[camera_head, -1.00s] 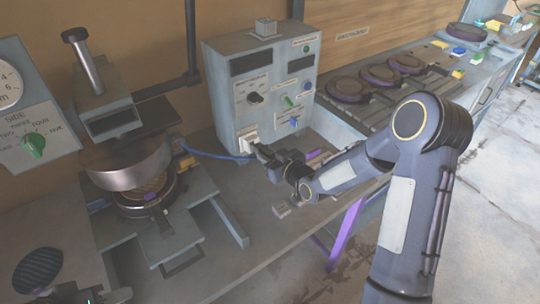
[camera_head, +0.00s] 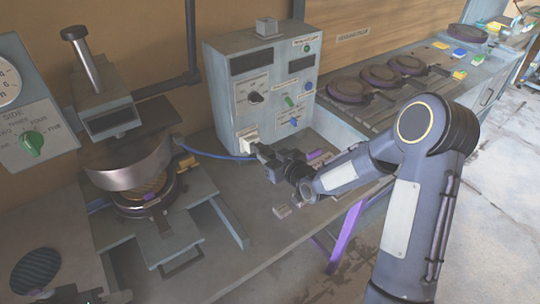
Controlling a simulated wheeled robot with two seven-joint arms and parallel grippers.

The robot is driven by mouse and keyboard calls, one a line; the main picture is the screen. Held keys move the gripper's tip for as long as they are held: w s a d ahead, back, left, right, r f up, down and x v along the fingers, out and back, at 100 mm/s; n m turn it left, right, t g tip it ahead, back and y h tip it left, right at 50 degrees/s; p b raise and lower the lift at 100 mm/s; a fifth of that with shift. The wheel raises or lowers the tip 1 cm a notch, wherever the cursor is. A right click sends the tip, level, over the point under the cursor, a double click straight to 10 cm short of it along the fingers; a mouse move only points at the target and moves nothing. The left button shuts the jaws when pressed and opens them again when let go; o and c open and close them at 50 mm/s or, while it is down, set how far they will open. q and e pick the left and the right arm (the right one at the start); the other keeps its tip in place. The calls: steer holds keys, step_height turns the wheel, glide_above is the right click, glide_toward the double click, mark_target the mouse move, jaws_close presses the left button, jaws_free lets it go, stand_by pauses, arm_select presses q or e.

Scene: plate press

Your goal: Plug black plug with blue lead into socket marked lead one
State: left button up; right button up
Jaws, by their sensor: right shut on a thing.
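My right gripper (camera_head: 262,152) is shut at the lower left of the grey control box's front, holding the black plug, which is mostly hidden by the jaws. A blue lead (camera_head: 215,155) runs from there left to the press (camera_head: 132,170). A pale socket (camera_head: 249,139) on the box front is right beside the jaw tips. Its marking is too small to read. I cannot tell whether the plug is in the socket or only close to it. My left gripper (camera_head: 88,294) shows only in part at the bottom left edge, and its jaws are unclear.
The control box (camera_head: 225,100) carries a black knob, a green and a blue knob. Round dark plates (camera_head: 350,84) sit on the bench at the back right. The front bench (camera_head: 235,270) is mostly clear.

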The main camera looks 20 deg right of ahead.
mark_target(263, 150)
steer(key=shift+b, duration=0.5)
stand_by(0.7)
steer(key=shift+b, duration=0.45)
steer(key=shift+b+x, duration=1.2)
steer(key=shift+x, duration=0.8)
steer(key=o, duration=1.1)
